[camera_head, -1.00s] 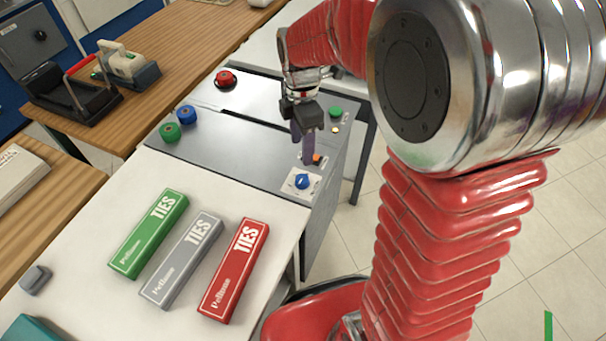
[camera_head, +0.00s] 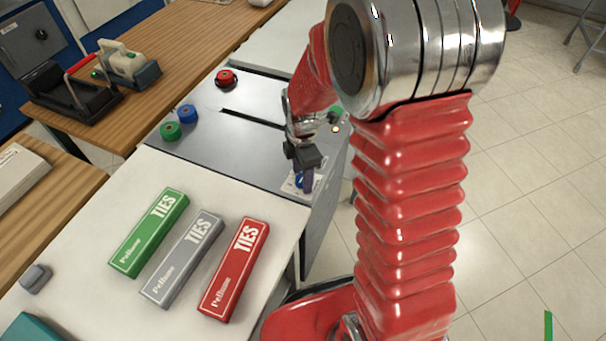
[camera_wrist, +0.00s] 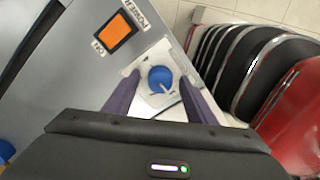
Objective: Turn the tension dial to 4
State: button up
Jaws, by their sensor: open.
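The blue tension dial (camera_wrist: 160,79) sits on a white plate (camera_wrist: 134,107) at the corner of the grey machine. In the wrist view, a light pointer mark shows on its lower edge; the numbers are too small to read. My gripper (camera_wrist: 158,100) is open, with one purple finger to each side of the dial in that view. Whether the fingers are level with it or still above it, I cannot tell. In the head view my gripper (camera_head: 306,182) is over the plate and hides part of the dial (camera_head: 299,181).
An orange power switch (camera_wrist: 117,31) is beside the dial on the grey machine top (camera_head: 235,150). Red (camera_head: 226,78), blue (camera_head: 187,113) and green (camera_head: 170,131) spools or knobs stand on the machine. Tie boxes (camera_head: 182,260) lie on the white table in front.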

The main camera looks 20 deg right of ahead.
jog(key=shift+f, duration=0.1)
jog(key=shift+c, duration=0.4)
jog(key=c, duration=1)
